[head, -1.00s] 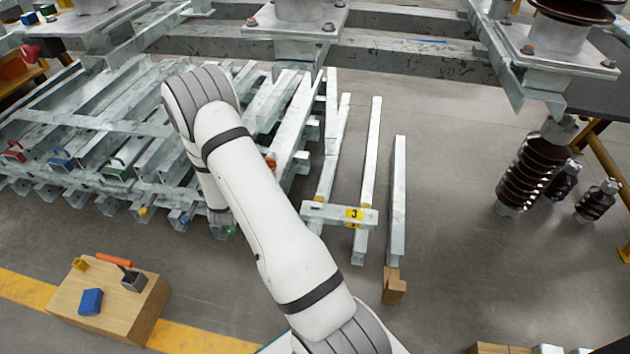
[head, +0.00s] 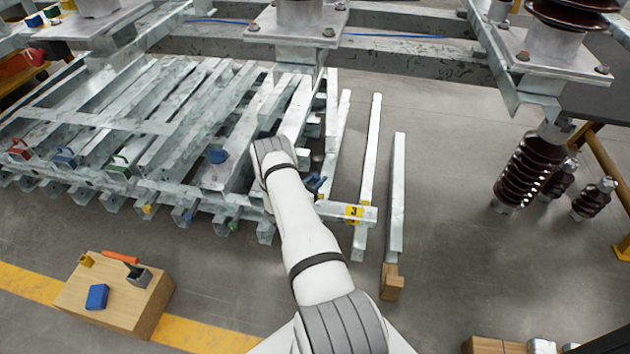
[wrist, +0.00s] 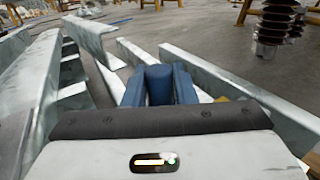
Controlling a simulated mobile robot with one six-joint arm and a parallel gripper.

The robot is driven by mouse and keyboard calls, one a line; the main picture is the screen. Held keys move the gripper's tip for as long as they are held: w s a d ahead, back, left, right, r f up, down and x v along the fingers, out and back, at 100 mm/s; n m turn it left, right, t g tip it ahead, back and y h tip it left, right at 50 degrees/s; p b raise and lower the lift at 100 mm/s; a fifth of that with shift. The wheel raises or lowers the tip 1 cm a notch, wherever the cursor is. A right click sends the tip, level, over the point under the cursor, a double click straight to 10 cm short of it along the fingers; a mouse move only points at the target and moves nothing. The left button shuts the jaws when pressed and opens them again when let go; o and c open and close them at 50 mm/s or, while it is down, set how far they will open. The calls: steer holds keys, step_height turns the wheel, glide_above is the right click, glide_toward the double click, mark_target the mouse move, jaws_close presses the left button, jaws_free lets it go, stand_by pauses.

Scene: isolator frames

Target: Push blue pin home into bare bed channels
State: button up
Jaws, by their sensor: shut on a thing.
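My gripper (wrist: 158,88) is shut on a dark blue round piece (wrist: 158,84), which looks like the blue pin. Its blue fingers stand on either side of it. In the head view my gripper (head: 316,184) is at the right edge of the steel channel bed, just above the cross bar with the yellow 3 label (head: 354,211). The pin's lower end is hidden, so I cannot tell whether it touches a channel. The bed of grey channels (head: 180,110) lies at the left. A separate blue round cap (head: 218,156) sits on one of its channels.
Loose rails (head: 397,190) lie at the right, one by a wooden block (head: 392,282). A wooden box (head: 150,305) with small tools and a blue block (head: 97,297) stands front left. Brown insulators (head: 525,170) stand right. Steel frames cross the back. Floor between is clear.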

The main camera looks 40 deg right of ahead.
steer(key=shift+a+f+b, duration=0.1)
steer(key=shift+a+b, duration=0.05)
steer(key=shift+b, duration=0.2)
step_height(320, 180, down, 6)
steer(key=b, duration=0.5)
steer(key=shift+r, duration=0.2)
steer(key=shift+b, duration=0.55)
stand_by(1.5)
steer(key=shift+f+b, duration=0.5)
steer(key=shift+r, duration=0.25)
steer(key=shift+b, duration=0.5)
stand_by(1.7)
steer(key=shift+f, duration=0.15)
